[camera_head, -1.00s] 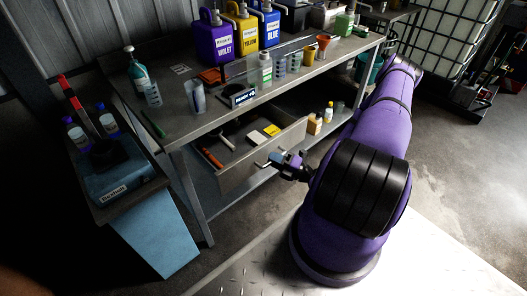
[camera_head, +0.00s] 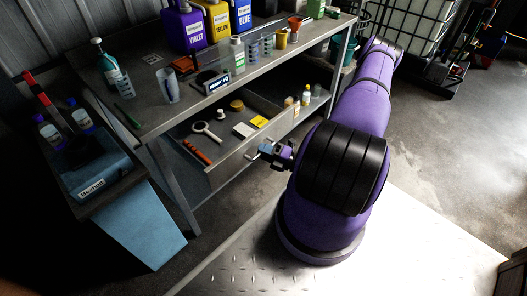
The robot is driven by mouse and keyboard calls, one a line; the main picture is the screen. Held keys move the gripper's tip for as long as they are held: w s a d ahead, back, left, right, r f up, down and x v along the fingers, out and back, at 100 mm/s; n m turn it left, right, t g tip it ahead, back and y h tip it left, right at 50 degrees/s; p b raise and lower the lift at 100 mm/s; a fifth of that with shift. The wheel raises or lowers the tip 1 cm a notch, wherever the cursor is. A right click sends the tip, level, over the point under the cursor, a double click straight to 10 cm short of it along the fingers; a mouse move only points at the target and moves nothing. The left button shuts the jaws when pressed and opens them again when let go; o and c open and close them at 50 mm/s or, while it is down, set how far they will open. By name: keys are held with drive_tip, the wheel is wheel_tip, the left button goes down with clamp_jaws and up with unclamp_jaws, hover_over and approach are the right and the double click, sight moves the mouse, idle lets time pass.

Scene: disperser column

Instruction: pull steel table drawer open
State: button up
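The steel table (camera_head: 150,122) stands against the wall with its drawer (camera_head: 238,160) pulled well out toward me. Inside the drawer lie an orange-handled tool (camera_head: 197,151), a white ring-shaped item (camera_head: 207,131), a round tan item (camera_head: 237,105), a white block (camera_head: 243,130) and a yellow block (camera_head: 259,121). My gripper (camera_head: 258,158) is at the front of the drawer panel, by its handle. The handle is small and mostly hidden by the gripper, so I cannot tell whether the fingers are closed on it.
Violet (camera_head: 187,30), yellow (camera_head: 217,18) and blue jugs stand on the tabletop with bottles and cups. A side stand with a blue box (camera_head: 95,180) is at left. A lower shelf holds small bottles (camera_head: 305,97). Open floor lies at right.

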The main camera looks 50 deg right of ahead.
drive_tip(key=v, duration=1)
drive_tip(key=shift+s, duration=0.4)
drive_tip(key=shift+d, duration=0.15)
drive_tip(key=w+a+r+n+g+y, duration=0.1)
drive_tip(key=w+a+r+n+g, duration=0.15)
drive_tip(key=r+n+g, duration=0.55)
drive_tip(key=w+a+r+n+g+y, duration=0.1)
drive_tip(key=w+a+r+n+g, duration=0.2)
drive_tip(key=r+n, duration=0.85)
drive_tip(key=w+a+r+n+g+y, duration=0.1)
drive_tip(key=w+a+r+n+g, duration=0.15)
drive_tip(key=r+n+g, duration=0.65)
drive_tip(key=s+a+r+n+t+h, duration=0.2)
drive_tip(key=s+a+r+n+h, duration=0.1)
drive_tip(key=r+n, duration=0.3)
drive_tip(key=s+a+r+n+t+h, duration=0.2)
drive_tip(key=s+a+r+n+h, duration=0.2)
drive_tip(key=r+n, duration=0.3)
drive_tip(key=s+a+r+n+t+h, duration=0.3)
drive_tip(key=a+r+n+h, duration=0.1)
drive_tip(key=r, duration=0.8)
drive_tip(key=a+n, duration=0.1)
drive_tip(key=n, duration=0.1)
drive_tip(key=shift+s+a+n, duration=0.3)
drive_tip(key=shift+n, duration=0.05)
